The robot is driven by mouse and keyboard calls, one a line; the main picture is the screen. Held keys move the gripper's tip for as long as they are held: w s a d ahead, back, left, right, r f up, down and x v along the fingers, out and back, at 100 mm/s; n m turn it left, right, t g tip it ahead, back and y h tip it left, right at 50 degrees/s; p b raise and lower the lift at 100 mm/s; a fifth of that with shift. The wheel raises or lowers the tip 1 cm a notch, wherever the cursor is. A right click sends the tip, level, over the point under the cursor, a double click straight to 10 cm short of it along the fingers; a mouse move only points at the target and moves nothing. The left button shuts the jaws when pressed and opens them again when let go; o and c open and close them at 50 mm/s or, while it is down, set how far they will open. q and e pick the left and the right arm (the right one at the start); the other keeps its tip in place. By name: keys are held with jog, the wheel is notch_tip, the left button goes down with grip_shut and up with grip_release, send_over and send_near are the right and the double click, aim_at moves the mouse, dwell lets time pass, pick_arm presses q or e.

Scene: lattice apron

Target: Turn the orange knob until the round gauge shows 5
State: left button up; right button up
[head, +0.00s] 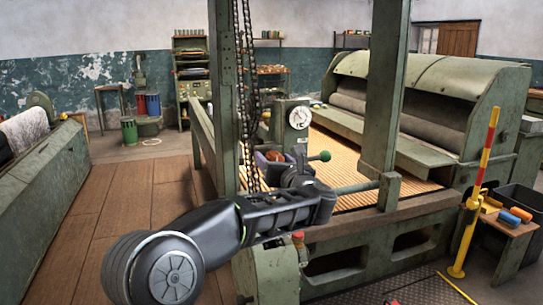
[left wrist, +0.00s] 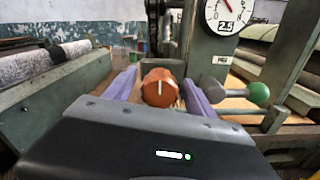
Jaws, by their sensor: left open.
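The orange knob (left wrist: 160,88), with a white line on its face, sits between the two open purple fingers of my left gripper (left wrist: 161,92) in the left wrist view. A gap shows on both sides of the knob, more clearly on the right. In the head view the knob (head: 273,156) is partly hidden by my left gripper (head: 280,163). The round white gauge (left wrist: 228,14) is above right of the knob, its top cut off; a box on it seems to read 2.5. The gauge also shows small in the head view (head: 299,117). My right gripper is not in view.
A lever with a green ball (left wrist: 259,92) sticks out right of the knob, close to my right-hand finger. Hanging chains (head: 246,100) and a green post (head: 223,100) stand close to the left. A red and yellow post (head: 474,195) stands at the right.

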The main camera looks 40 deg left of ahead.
pick_arm(q)
jog(key=shift+x, duration=1.2)
jog(key=shift+c, duration=0.2)
jog(key=c, duration=1.4)
